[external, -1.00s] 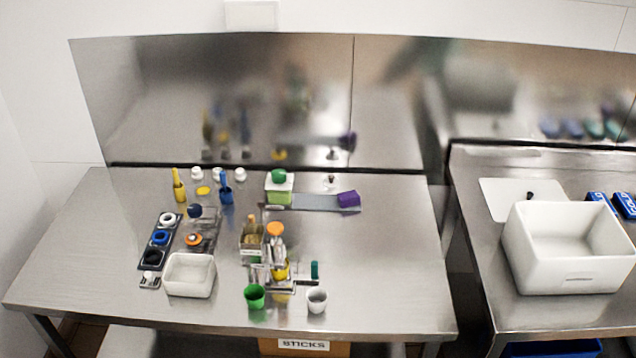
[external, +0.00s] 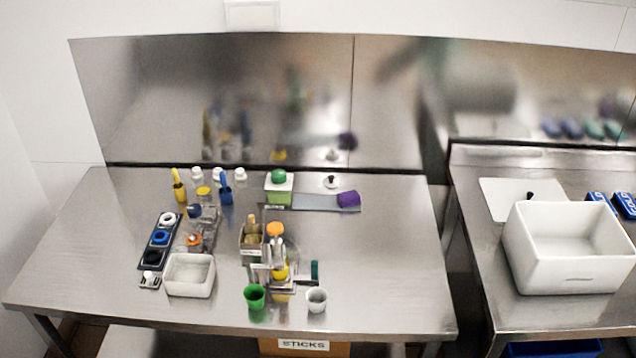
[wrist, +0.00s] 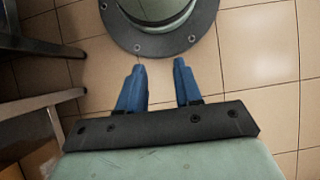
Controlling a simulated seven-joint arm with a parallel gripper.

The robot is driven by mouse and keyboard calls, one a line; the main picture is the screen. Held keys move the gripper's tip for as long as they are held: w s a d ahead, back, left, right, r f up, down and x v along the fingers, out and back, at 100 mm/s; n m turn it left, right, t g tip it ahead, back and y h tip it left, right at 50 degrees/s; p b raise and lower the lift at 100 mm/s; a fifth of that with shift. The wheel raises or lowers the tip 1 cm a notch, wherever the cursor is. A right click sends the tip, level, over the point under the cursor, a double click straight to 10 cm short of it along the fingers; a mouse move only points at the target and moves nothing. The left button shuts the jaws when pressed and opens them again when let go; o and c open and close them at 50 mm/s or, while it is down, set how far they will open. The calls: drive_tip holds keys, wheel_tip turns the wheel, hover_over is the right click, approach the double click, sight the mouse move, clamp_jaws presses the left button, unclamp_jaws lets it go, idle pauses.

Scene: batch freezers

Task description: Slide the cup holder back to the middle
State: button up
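My gripper (wrist: 158,67) shows in the wrist view with two blue fingers apart and nothing between them, above a tiled floor. It does not show in the external view. No part is clearly marked as the cup holder. On the steel table (external: 380,270), a small clear and metal stand (external: 283,287) with a yellow part and a dark green end piece (external: 315,271) sits near the front middle. A green cup (external: 254,297) and a white cup (external: 316,299) stand in front of it. Behind is a flat metal strip (external: 315,203) with a purple block (external: 348,199) at its right end.
A white tub (external: 189,276) and a dark tray of rings (external: 159,239) stand left of the stand. A green and white box (external: 279,189) and several bottles stand behind. The table's right side is clear. A large white bin (external: 567,255) is on the right table.

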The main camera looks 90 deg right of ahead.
drive_tip(key=shift+o, duration=1)
drive_tip(key=w+d+r, duration=0.2)
drive_tip(key=w, duration=0.5)
drive_tip(key=w+d+r+t, duration=0.1)
drive_tip(key=w+d, duration=0.1)
drive_tip(key=w, duration=0.6)
drive_tip(key=shift+d+r, duration=0.25)
drive_tip(key=shift+r, duration=0.15)
drive_tip(key=w+d+r+t, duration=0.1)
drive_tip(key=w+d+r, duration=0.55)
drive_tip(key=w, duration=0.35)
drive_tip(key=w+d+r+t, duration=0.2)
drive_tip(key=w+d+r, duration=0.4)
drive_tip(key=w+r, duration=0.25)
drive_tip(key=w+d+r+t, duration=0.1)
drive_tip(key=w+d+r, duration=0.4)
drive_tip(key=d+r, duration=0.3)
drive_tip(key=w+d+r+t, duration=0.1)
drive_tip(key=w+d+r, duration=0.45)
drive_tip(key=r, duration=0.55)
wheel_tip(320, 180, up, 17)
hover_over(315, 262)
wheel_tip(315, 262, down, 14)
drive_tip(key=shift+r, duration=0.2)
